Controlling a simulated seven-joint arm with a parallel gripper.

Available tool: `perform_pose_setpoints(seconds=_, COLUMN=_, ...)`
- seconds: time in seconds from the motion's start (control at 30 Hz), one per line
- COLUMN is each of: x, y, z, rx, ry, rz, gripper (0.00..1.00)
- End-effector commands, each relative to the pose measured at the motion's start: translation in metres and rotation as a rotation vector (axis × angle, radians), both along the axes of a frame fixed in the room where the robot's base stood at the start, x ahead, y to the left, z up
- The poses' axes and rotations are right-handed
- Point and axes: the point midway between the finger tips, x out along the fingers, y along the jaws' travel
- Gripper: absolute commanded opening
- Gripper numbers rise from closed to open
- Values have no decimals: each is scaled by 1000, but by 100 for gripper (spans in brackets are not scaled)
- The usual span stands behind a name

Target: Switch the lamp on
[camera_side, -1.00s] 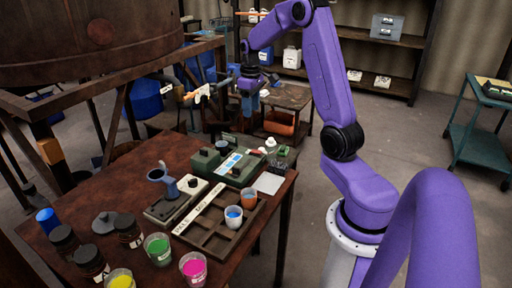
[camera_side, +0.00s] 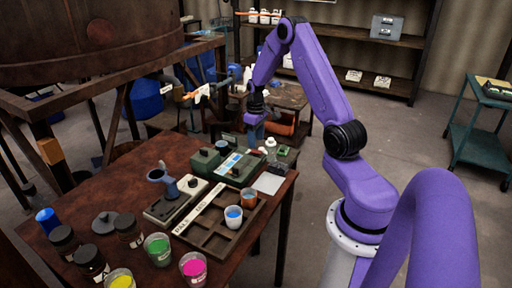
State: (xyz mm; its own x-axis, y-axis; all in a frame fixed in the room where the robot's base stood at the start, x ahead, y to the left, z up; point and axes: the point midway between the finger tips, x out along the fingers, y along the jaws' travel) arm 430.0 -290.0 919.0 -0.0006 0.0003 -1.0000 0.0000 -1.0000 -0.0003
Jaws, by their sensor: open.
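I cannot tell for sure which object is the lamp. A green bench device (camera_side: 238,168) with a pale blue-and-white panel and dark knobs stands at the back of the brown table. A cream and dark device (camera_side: 176,203) with a blue-grey cup-like part (camera_side: 160,177) stands in front of it, to the left. My gripper (camera_side: 253,138) points down above the back edge of the table, just behind the green device. It appears empty and apart from the device; its fingers are small and hard to make out. Any switch is too small to identify.
A dark compartment tray (camera_side: 205,238) holds cups at its right end. Dark jars (camera_side: 90,262) and cups of green, yellow and pink liquid crowd the front left. Small bottles (camera_side: 271,146) stand close to my gripper. A white sheet (camera_side: 268,183) lies at the right edge.

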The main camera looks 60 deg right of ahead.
Motion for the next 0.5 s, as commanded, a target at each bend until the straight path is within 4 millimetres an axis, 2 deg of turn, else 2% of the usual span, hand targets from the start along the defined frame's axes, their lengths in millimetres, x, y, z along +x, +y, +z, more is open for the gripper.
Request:
perform_pose_setpoints(seconds=0.03, x=-1, y=0, z=-10, rx=2, ry=4, rz=0, gripper=51)
perform_pose_setpoints(seconds=0.2, x=0, y=0, z=-31, rx=1, ry=1, rz=0, gripper=51)
perform_pose_setpoints(seconds=0.5, x=0, y=0, z=-44, rx=0, ry=-1, rz=0, gripper=51)
